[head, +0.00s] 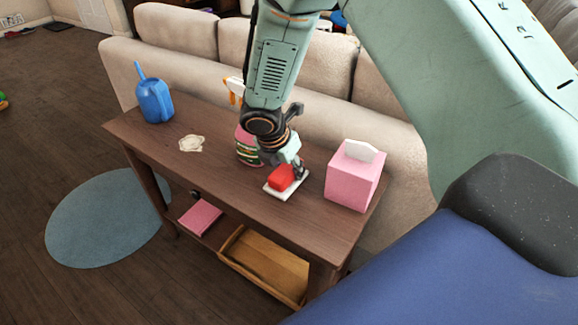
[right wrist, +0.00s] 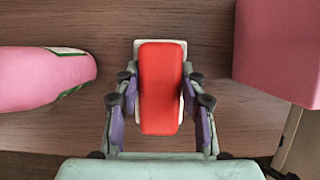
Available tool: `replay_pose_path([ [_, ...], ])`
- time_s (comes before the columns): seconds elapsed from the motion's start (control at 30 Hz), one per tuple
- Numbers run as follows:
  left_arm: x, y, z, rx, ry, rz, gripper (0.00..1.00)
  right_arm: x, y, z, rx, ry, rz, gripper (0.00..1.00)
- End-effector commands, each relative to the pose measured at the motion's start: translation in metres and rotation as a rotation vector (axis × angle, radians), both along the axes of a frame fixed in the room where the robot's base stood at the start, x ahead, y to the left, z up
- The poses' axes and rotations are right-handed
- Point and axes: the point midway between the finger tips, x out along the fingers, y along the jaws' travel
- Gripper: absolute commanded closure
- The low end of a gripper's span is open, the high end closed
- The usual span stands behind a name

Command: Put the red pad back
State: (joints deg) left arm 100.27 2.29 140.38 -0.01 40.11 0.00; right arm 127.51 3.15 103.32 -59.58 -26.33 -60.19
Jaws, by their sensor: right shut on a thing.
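The red pad (head: 281,177) is a small red block on a white tray (head: 272,190) on the wooden console table. In the right wrist view the red pad (right wrist: 160,90) lies lengthwise between my fingers, with the white tray (right wrist: 160,42) showing just beyond and beside it. My right gripper (head: 294,168) reaches down from above and is shut on the red pad; its fingers (right wrist: 160,105) press on both long sides. I cannot tell whether the pad rests on the tray or is just above it. My left gripper is not in view.
A pink tissue box (head: 352,188) stands close to the right of the tray. A pink and green striped object (head: 247,150) is just left of my gripper, partly hidden. A blue watering can (head: 154,100) and a cream dish (head: 191,144) are farther left. A sofa (head: 190,40) stands behind.

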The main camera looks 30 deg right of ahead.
Motion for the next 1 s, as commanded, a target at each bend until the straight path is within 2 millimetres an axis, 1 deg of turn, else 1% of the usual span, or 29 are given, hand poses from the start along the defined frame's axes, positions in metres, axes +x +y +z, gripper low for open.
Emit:
replay_pose_path([
  [0.03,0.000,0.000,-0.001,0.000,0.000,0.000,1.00,0.000,0.000,-0.003,0.000,0.000,0.000,1.00],
  [0.07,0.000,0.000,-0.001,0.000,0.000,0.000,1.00,0.000,0.000,-0.002,0.000,0.000,0.000,0.57],
  [0.3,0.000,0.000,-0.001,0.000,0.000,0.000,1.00,0.000,0.000,-0.002,0.001,0.000,0.000,0.37],
  [0.57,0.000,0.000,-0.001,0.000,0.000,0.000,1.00,0.000,0.000,-0.001,0.000,0.000,0.000,0.37],
  [0.67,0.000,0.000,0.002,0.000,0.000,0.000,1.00,0.000,0.000,0.003,0.000,0.000,-0.001,0.37],
  [0.77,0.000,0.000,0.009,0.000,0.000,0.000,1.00,-0.001,0.004,0.015,0.000,-0.002,-0.001,0.37],
  [1.0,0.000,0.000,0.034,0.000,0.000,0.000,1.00,-0.008,0.020,0.060,-0.002,-0.002,0.002,0.37],
])
